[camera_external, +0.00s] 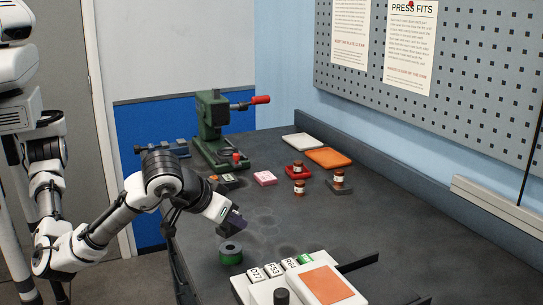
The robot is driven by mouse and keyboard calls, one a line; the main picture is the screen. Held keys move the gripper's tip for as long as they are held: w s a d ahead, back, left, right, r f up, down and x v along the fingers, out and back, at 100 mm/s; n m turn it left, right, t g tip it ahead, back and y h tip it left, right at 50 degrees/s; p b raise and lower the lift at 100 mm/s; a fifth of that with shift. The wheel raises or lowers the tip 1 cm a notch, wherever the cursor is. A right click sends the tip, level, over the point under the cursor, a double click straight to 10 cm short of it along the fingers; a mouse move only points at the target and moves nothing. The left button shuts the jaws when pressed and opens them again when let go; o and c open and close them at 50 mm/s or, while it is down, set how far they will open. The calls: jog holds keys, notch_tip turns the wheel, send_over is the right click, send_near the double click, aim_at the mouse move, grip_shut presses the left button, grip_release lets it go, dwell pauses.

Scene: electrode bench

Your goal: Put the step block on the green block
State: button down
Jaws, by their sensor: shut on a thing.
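My gripper (228,220) is at the near left part of the bench, pointing down to the right. It is shut on a dark grey piece, which looks like the step block (232,228); its shape is small and partly merged with the dark fingers. Just below stands a short round green piece (230,258) with a dark top and a hole in it, possibly the green block. The held piece appears slightly above it; I cannot tell whether they touch. A small bright green block (304,259) also shows on the white fixture.
The white fixture (262,292) with labelled blocks and an orange pad (328,284) stands at the front. A green press (212,130) stands at the back left. A pink block (265,178), small bottles (299,188) and an orange tray (328,158) lie further back.

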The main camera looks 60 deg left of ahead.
aim_at(231, 232)
jog(key=shift+f, duration=1.85)
jog(key=shift+f, duration=0.15)
jog(key=c, duration=1.1)
grip_release()
jog(key=shift+r, duration=0.2)
jog(key=b+v, duration=0.2)
jog(key=v, duration=1)
jog(key=shift+a, duration=0.1)
